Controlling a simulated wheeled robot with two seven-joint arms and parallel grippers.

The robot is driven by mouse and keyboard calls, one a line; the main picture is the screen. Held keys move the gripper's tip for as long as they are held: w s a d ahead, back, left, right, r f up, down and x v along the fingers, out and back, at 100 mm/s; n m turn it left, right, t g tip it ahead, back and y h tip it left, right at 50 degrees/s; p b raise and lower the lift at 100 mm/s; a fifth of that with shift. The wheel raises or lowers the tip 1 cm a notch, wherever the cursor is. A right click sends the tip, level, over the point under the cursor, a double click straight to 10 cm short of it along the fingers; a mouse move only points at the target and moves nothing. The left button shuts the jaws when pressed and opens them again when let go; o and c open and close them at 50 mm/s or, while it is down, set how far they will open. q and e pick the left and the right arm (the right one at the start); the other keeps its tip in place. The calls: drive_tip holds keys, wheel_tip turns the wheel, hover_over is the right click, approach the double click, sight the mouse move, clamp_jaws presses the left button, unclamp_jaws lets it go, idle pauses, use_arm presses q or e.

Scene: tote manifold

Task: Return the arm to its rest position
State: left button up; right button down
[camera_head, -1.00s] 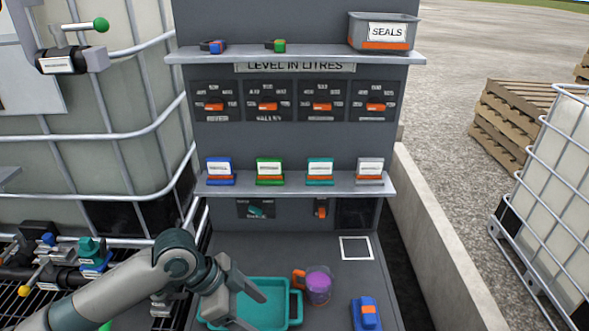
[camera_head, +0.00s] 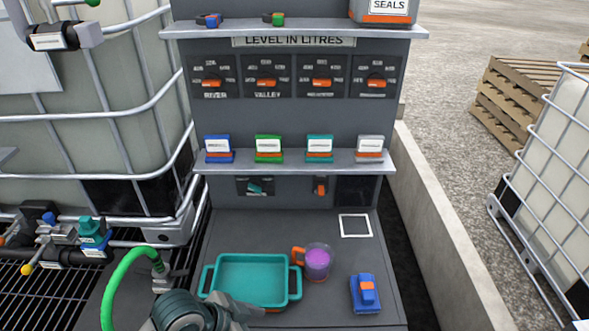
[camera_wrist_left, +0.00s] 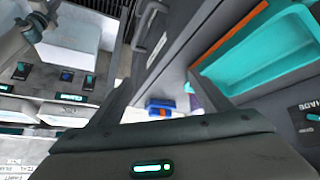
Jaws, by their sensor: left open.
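My left arm comes in at the bottom of the head view. Its gripper (camera_head: 238,308) is low, by the near edge of the teal tray (camera_head: 207,285), and mostly foreshortened there. In the left wrist view the two dark fingers (camera_wrist_left: 168,72) are spread apart with nothing between them. The tray also shows at the upper right of that view (camera_wrist_left: 262,52). My right arm and gripper are not in view.
On the grey bench a jug with purple contents (camera_head: 318,262) stands right of the tray. A blue-and-orange block (camera_head: 365,294) and a white square outline (camera_head: 355,226) lie farther right. A green hose (camera_head: 118,275), pipes and valves (camera_head: 92,235) crowd the left.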

use_arm(q)
drive_tip(key=s+a+f+n+y, duration=0.3)
drive_tip(key=s+a+f+n, duration=0.15)
drive_tip(key=s+a, duration=0.35)
drive_tip(key=s+a+f+n+y, duration=0.3)
drive_tip(key=s+a+f+n, duration=0.15)
drive_tip(key=s+a, duration=0.4)
wheel_tip(320, 180, down, 30)
drive_tip(key=g+b, duration=0.1)
drive_tip(key=b, duration=0.3)
drive_tip(key=s+a+f+b, duration=0.1)
drive_tip(key=s+f+b, duration=0.1)
drive_tip(key=s+f, duration=0.7)
drive_tip(key=s+a+f+g+b, duration=0.1)
drive_tip(key=s+f+b, duration=0.1)
drive_tip(key=s+f, duration=0.8)
wheel_tip(320, 180, down, 4)
drive_tip(key=shift+s+a+f, duration=0.15)
drive_tip(key=shift+s+a, duration=0.05)
drive_tip(key=shift+a, duration=0.1)
